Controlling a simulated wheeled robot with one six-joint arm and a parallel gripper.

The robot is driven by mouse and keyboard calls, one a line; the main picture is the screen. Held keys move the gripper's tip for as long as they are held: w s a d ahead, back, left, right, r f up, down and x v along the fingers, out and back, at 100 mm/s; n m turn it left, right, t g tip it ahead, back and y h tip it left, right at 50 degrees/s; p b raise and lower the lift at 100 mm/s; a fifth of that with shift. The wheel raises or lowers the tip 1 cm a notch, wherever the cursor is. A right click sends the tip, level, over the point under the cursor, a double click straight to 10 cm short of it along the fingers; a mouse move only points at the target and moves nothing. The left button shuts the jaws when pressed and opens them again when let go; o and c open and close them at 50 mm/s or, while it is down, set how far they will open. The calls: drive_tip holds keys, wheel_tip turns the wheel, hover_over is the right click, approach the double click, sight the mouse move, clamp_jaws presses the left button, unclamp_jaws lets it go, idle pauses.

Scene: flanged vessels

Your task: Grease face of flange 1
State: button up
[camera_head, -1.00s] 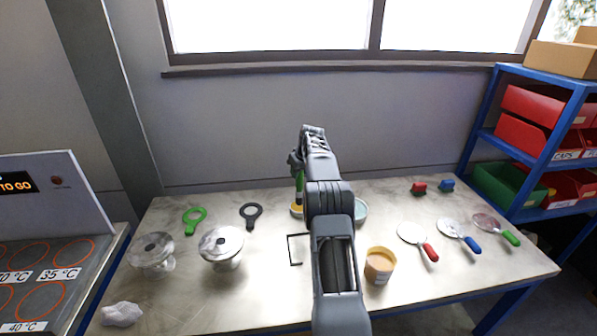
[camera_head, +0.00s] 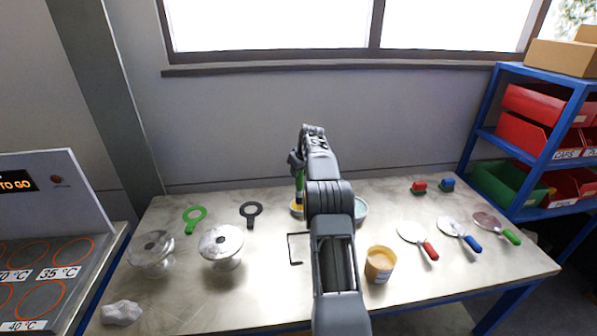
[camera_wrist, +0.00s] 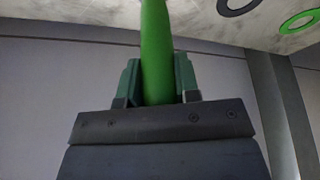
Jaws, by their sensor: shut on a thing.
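My gripper (camera_wrist: 157,82) is shut on a green handle (camera_wrist: 156,40), seen in the wrist view. In the head view the green handle (camera_head: 299,186) points down from my gripper over a dish with yellow content (camera_head: 296,208). The handle's lower end is hidden, so I cannot tell whether it touches the dish. Two flanged glass vessels stand on the left of the table: a left one (camera_head: 152,248) and a right one (camera_head: 221,243). No label shows which is flange 1.
A green ring tool (camera_head: 195,215) and a black one (camera_head: 250,212) lie behind the vessels. A pale-blue dish (camera_head: 361,209) is partly behind my arm. A tan tub (camera_head: 379,265) and several round-ended tools stand right. A crumpled cloth (camera_head: 121,313) lies front left.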

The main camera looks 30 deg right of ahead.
drive_tip(key=shift+f, duration=0.55)
idle(1.4)
drive_tip(key=shift+r, duration=0.1)
wheel_tip(320, 180, up, 7)
drive_tip(key=p, duration=0.6)
drive_tip(key=shift+a, duration=0.1)
idle(0.8)
